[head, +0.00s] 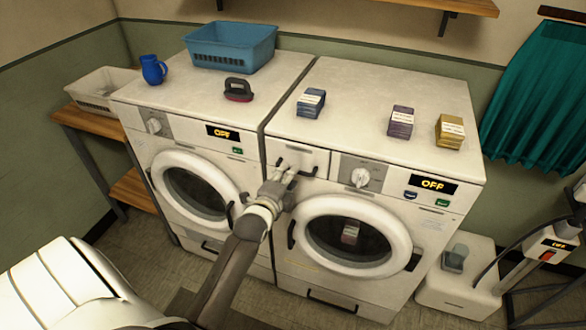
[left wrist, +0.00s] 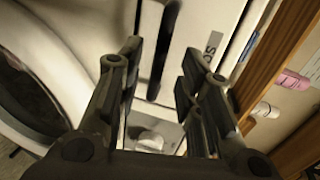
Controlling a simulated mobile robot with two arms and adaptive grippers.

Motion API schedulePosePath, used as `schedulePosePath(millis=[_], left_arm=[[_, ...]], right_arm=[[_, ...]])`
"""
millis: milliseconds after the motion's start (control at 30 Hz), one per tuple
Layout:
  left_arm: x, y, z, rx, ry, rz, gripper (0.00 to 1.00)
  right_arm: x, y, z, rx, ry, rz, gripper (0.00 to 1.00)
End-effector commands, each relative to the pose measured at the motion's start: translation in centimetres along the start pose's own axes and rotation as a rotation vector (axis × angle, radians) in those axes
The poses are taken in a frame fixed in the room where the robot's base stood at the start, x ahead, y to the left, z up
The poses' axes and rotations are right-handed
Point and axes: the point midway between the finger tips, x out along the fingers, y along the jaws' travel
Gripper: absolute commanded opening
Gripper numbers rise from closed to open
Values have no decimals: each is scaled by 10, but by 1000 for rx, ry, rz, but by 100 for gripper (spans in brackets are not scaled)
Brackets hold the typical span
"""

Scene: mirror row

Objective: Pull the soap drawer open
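The soap drawer (head: 311,160) is the white panel at the upper left of the right washing machine's front. Its front looks flush with the machine. In the left wrist view the drawer's dark bar handle (left wrist: 166,42) stands ahead, in the gap between my fingertips. A label with partly hidden letters is beside it. My left gripper (head: 285,173) is at the drawer front in the head view, and its fingers hide part of the drawer. In the left wrist view the gripper (left wrist: 160,68) is open, its fingers apart on either side of the handle. My right gripper does not show.
The right washing machine (head: 390,95) carries several small packs on top. Its round door (head: 355,235) is below the drawer. The left washing machine (head: 180,110) stands close beside it, with a blue basket (head: 232,45) and a brush-like object (head: 238,90) on top.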

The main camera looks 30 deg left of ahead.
Motion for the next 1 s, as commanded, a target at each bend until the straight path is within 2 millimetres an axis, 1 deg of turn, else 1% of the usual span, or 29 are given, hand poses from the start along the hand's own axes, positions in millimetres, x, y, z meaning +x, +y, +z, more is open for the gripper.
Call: schedulePosePath(millis=[33, 100, 300, 467, 733, 767, 1000], left_arm=[[8, -1, 0, -2, 0, 1, 34], [18, -1, 0, -2, -1, 1, 34], [37, 0, 0, -2, 0, 2, 34], [44, 0, 0, -1, 0, 1, 34], [44, 0, 0, -1, 0, 1, 34], [44, 0, 0, -1, 0, 1, 31], [44, 0, 0, -1, 0, 1, 0]], right_arm=[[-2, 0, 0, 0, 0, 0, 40], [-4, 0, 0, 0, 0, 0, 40], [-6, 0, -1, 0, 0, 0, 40], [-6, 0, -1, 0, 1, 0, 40], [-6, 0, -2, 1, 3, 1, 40], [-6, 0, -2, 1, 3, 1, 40], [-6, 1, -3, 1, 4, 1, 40]])
